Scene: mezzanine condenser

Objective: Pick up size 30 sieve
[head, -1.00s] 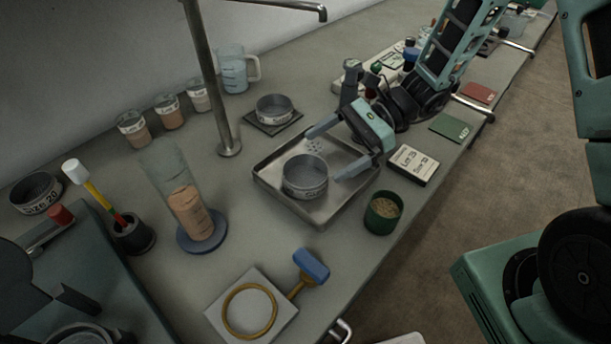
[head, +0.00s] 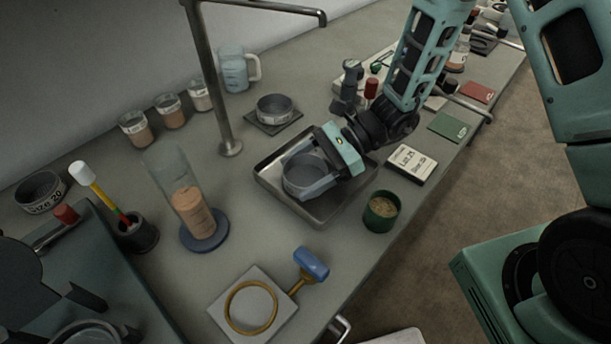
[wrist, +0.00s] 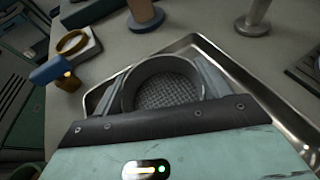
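A round metal sieve (head: 304,175) with a dark mesh floor stands in a shallow metal tray (head: 335,212). Its label faces the front and is now hidden by a finger, so I cannot read the size. My gripper (head: 297,180) is low over the tray, with one finger on each side of the sieve. In the wrist view the sieve (wrist: 165,88) sits between the two grey fingers, close against its wall. Whether the fingers press on it cannot be told. The sieve appears to rest on the tray floor.
A green cup of grains (head: 381,212) stands beside the tray's right corner. A metal post (head: 219,105) rises behind the tray. Another sieve (head: 275,108) sits on a dark plate behind, and one marked Size 20 (head: 40,194) stands far left. A glass cylinder (head: 190,200) stands left.

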